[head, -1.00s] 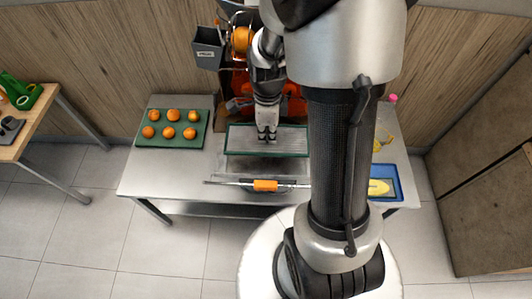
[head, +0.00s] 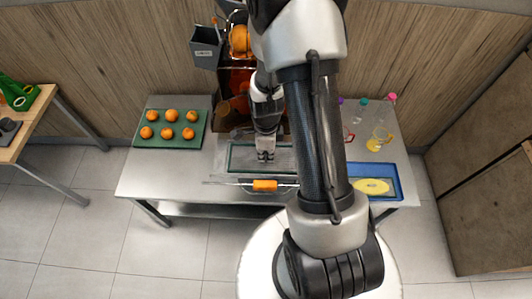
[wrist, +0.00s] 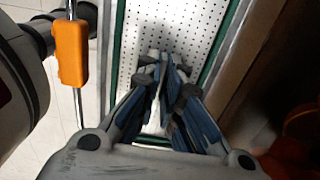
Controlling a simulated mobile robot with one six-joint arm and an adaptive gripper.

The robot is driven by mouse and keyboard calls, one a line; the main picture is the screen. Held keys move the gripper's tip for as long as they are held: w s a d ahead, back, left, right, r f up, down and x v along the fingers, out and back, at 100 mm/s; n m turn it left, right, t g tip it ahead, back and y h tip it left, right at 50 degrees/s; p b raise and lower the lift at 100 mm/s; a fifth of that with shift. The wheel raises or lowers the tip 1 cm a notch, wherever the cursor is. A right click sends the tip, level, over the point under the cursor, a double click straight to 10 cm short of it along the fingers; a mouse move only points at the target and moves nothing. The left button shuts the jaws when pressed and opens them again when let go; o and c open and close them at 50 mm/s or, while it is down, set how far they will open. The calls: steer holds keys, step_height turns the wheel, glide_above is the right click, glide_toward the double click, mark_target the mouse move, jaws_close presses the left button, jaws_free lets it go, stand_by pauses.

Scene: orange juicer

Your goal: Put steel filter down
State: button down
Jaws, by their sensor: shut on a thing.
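The steel filter (head: 240,158) is a flat perforated tray with a green rim, at the middle of the steel table in front of the juicer. In the wrist view its white, dotted surface (wrist: 135,48) lies under the fingers. My gripper (head: 265,158) points down at the filter's middle. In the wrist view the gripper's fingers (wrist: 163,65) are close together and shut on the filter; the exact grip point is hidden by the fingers. The filter looks about level and low over the table; I cannot tell whether it touches.
An orange handle (head: 265,185) on a thin bar lies at the table's front edge. The juicer (head: 238,85) stands behind. A green tray (head: 140,137) of oranges is left. A blue tray (head: 398,172) with a yellow thing and several capped bottles (head: 386,118) are right.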

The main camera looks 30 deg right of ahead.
steer(key=shift+f, duration=0.1)
steer(key=c, duration=2.2)
jaws_free()
steer(key=shift+f, duration=0.1)
steer(key=o, duration=0.4)
